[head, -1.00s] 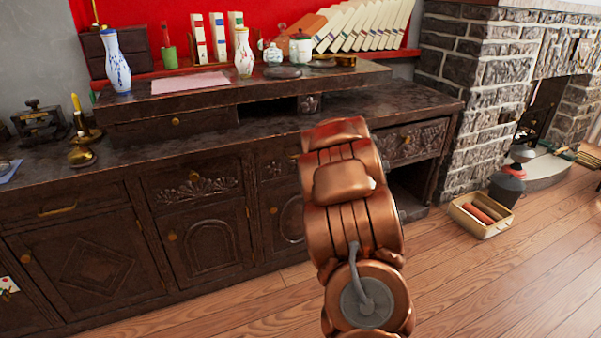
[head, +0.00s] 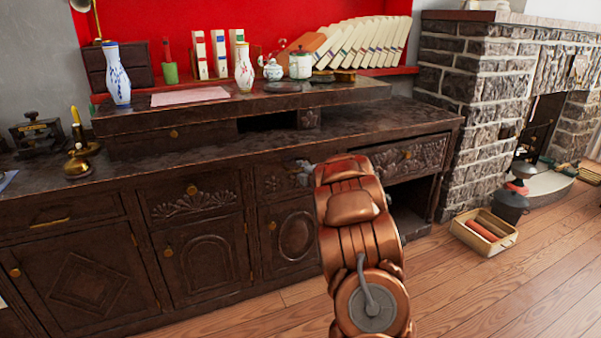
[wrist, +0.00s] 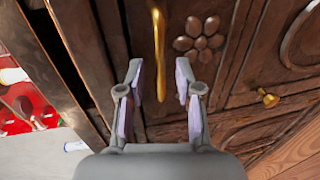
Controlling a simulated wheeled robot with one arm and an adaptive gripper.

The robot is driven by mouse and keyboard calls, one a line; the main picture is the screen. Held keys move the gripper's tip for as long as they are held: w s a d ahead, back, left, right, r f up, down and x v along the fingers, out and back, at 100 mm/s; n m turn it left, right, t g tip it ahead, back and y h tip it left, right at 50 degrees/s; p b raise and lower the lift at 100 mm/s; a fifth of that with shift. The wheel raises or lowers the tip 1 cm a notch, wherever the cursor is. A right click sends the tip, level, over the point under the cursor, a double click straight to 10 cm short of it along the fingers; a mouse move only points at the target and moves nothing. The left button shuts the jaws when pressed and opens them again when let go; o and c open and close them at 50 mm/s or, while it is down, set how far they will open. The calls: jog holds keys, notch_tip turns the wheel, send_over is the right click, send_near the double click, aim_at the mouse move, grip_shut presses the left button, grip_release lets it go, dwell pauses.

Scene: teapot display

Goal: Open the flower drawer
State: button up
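The flower drawer (head: 272,182) is a small dark wooden drawer front with a carved flower, in the cabinet's upper row in the head view. It looks closed. In the wrist view the carved flower (wrist: 200,38) lies right of a long gold handle (wrist: 157,45). My gripper (wrist: 160,80) is open, with one finger on each side of the handle's line. The handle's lower end shows between the fingers, and I see no finger touching it. In the head view my gripper (head: 303,175) is at the drawer's right side, partly hidden by my copper arm.
A carved drawer (head: 408,154) sits to the right above an open recess. A cupboard door with a round knob (head: 273,226) is below the flower drawer. Vases and books stand on the upper shelf. A box (head: 484,232) lies on the floor at right; the wooden floor in front is clear.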

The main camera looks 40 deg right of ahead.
jog(key=shift+x, duration=0.85)
grip_shut()
jog(key=shift+s, duration=0.1)
